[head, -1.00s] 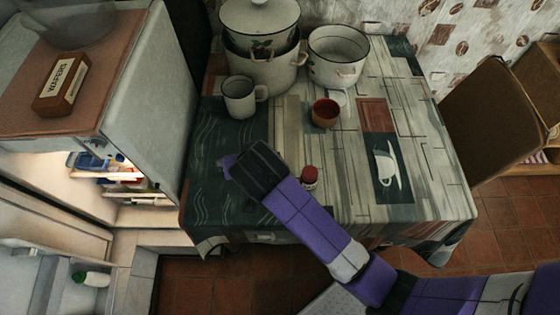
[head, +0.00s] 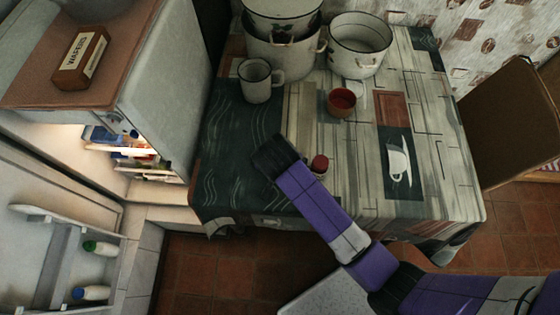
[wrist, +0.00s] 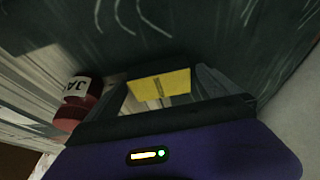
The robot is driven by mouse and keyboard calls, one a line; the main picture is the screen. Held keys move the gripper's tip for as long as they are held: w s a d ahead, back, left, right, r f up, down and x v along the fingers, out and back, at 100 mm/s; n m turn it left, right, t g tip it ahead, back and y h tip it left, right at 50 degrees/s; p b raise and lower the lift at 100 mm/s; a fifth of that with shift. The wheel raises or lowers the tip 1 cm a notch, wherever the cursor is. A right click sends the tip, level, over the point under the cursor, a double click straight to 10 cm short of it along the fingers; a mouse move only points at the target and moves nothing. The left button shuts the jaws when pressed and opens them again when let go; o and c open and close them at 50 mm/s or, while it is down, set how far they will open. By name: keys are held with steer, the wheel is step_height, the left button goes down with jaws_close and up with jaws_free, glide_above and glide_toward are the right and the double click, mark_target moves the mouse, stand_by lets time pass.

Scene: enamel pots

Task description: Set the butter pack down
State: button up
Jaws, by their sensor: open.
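A red-capped jar (head: 320,163) stands close right of my gripper; it also shows in the wrist view (wrist: 80,95). A mug (head: 257,82), red bowl (head: 341,102) and white pot (head: 359,47) stand farther back. The open fridge (head: 165,100) is left, a wafers box (head: 81,58) on top.

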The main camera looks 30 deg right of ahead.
steer(key=shift+c, duration=0.4)
steer(key=c, duration=1.7)
steer(key=shift+r, duration=0.1)
steer(key=shift+r+p, duration=1.65)
steer(key=shift+r, duration=8.25)
